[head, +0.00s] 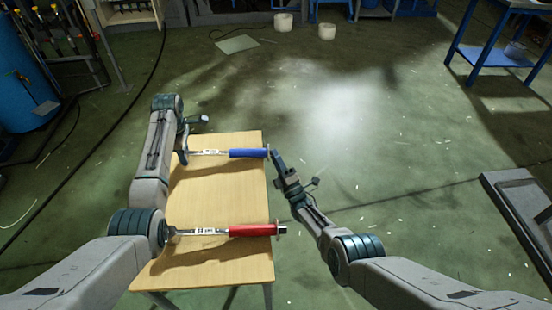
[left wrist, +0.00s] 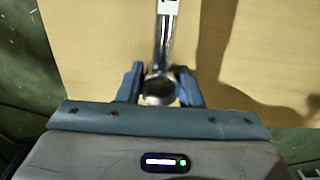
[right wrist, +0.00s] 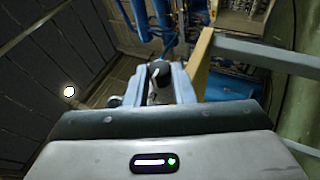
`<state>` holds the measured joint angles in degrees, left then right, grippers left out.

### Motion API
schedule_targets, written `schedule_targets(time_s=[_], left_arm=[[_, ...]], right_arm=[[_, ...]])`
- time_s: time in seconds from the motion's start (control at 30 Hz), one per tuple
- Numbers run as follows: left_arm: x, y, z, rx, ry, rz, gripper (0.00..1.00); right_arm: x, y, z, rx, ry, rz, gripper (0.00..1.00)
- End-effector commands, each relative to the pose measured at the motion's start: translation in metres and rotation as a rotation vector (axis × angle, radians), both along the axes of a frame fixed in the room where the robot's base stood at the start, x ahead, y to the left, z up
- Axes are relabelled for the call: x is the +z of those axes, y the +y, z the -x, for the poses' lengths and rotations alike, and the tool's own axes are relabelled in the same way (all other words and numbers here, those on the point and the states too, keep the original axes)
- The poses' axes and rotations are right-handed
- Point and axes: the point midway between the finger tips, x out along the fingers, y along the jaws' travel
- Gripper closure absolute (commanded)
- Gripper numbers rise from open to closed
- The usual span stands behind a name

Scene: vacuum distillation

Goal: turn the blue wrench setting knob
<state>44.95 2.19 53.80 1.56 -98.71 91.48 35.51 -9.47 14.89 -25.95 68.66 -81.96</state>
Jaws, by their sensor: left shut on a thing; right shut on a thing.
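The blue wrench (head: 248,153) lies level across the far part of the wooden table, its blue handle pointing right and its steel shaft left. My left gripper (head: 185,152) is shut on its head end; the left wrist view shows the round steel head (left wrist: 160,89) between the two fingers. My right gripper (head: 272,155) is at the handle's right end, just past the table's right edge. In the right wrist view its fingers are shut on the dark setting knob (right wrist: 158,72). The knob is mostly hidden in the head view, and its scale cannot be read.
A red wrench (head: 253,230) lies on the near part of the wooden table (head: 215,195), its left end by my left arm. A blue workbench (head: 500,45) stands at the far right and a blue barrel (head: 22,80) at the far left. The floor right of the table is open.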

Motion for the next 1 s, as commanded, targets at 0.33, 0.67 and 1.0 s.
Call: schedule_targets(time_s=[0.33, 0.67, 1.0], left_arm=[[-0.0005, -0.0045, 0.0001, -0.003, 0.001, 0.007, 1.0], [-0.0003, -0.0027, 0.0001, -0.002, 0.001, 0.004, 1.0], [-0.0004, -0.0008, 0.0002, 0.0, 0.001, 0.001, 1.0]], right_arm=[[-0.0029, 0.003, 0.0027, 0.005, 0.004, 0.0, 0.72], [-0.0013, 0.0013, 0.0012, 0.003, 0.001, 0.0, 0.56], [-0.0064, -0.0042, 0.0083, 0.001, 0.001, 0.001, 0.56]])
